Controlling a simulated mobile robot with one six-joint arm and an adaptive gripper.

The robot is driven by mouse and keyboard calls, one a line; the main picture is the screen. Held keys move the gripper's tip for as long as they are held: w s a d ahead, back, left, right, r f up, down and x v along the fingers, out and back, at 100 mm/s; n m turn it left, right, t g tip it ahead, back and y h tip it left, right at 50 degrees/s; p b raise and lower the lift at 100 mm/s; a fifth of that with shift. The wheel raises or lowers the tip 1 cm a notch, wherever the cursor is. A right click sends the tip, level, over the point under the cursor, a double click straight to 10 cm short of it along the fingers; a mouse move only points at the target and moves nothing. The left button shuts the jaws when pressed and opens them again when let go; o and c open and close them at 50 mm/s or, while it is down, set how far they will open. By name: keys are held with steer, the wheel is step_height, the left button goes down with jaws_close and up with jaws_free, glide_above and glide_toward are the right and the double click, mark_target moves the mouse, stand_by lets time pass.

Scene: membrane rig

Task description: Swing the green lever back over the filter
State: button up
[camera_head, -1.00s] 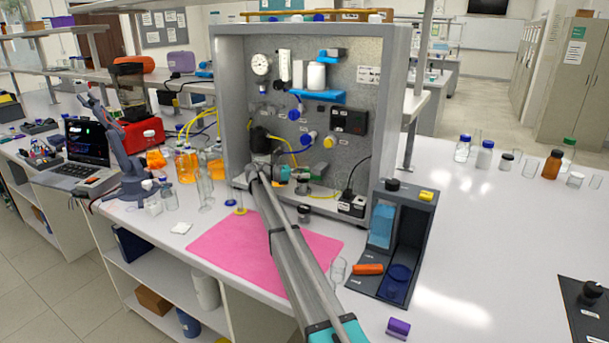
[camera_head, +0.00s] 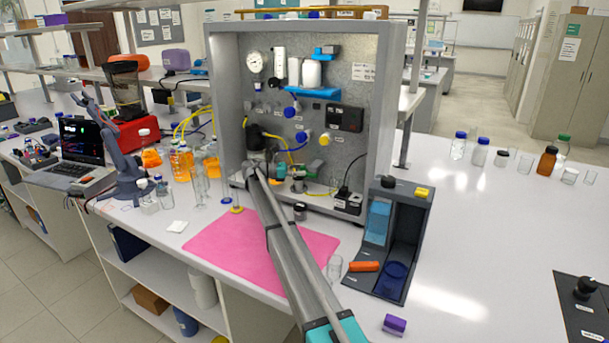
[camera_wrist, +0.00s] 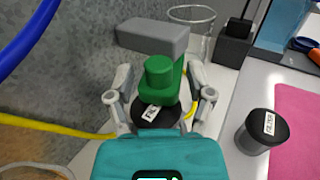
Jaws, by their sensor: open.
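The green lever (camera_wrist: 158,78) with its round knob shows in the wrist view, joined to a grey block (camera_wrist: 152,37). Below the knob is a black disc, the filter top (camera_wrist: 155,114), with a white label only partly readable. From this view I cannot tell how squarely the lever lies over it. My gripper (camera_wrist: 159,96) is open, with one finger on each side of the lever and filter top; contact is not clear. In the head view my gripper (camera_head: 289,173) is small beside the green lever (camera_head: 297,171), low in the rig, partly hidden by my arm.
A black-lidded jar labelled FILTER (camera_wrist: 263,131) stands just right of my gripper. A yellow tube (camera_wrist: 55,131) and a blue tube (camera_wrist: 25,38) run at left. A clear glass vessel (camera_wrist: 192,30) is behind. The pink mat (camera_head: 225,250) lies in front of the rig (camera_head: 393,100).

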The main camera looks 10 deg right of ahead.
mark_target(313, 172)
steer(key=shift+s, duration=0.15)
